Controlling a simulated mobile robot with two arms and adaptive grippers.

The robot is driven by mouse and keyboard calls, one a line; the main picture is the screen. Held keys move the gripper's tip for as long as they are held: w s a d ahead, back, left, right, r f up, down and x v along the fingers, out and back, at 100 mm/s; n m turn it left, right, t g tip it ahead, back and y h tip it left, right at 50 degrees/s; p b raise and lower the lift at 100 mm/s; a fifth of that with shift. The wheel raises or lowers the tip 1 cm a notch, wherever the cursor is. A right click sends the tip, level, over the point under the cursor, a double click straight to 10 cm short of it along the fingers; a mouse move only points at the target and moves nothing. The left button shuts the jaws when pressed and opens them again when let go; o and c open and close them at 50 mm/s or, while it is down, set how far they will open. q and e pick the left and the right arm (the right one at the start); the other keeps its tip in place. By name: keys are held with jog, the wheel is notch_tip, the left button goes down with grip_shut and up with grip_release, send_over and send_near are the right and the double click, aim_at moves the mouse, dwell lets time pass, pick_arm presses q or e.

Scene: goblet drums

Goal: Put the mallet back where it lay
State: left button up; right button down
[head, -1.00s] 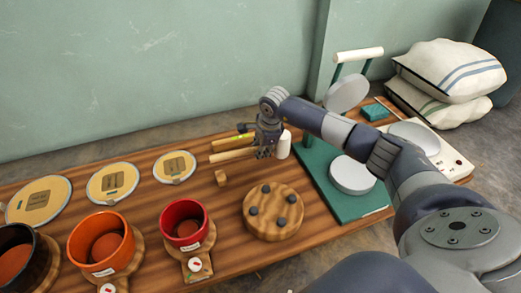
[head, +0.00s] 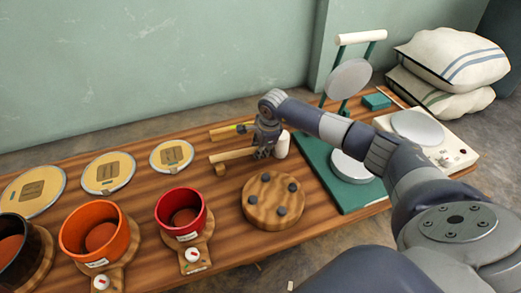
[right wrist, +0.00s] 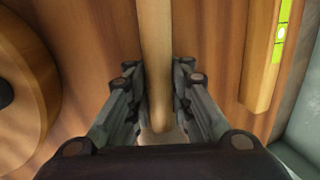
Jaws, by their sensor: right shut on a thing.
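The mallet has a pale wooden handle (head: 232,155) and a white cylindrical head (head: 282,145). My right gripper (head: 263,152) is shut on the handle close to the head. In the right wrist view the handle (right wrist: 156,60) runs between the two fingers of my right gripper (right wrist: 157,85). My left gripper is not in view.
A wooden bar (head: 222,132) with a yellow-green piece lies behind the mallet. A round wooden stand with dark pegs (head: 262,208) is in front. A green press (head: 352,195) stands right. Red (head: 181,212) and orange pots (head: 92,240) stand left.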

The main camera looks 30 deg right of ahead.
jog(key=shift+r, duration=0.1)
jog(key=shift+f, duration=0.2)
jog(key=c, duration=1.3)
grip_release()
jog(key=shift+c, duration=0.2)
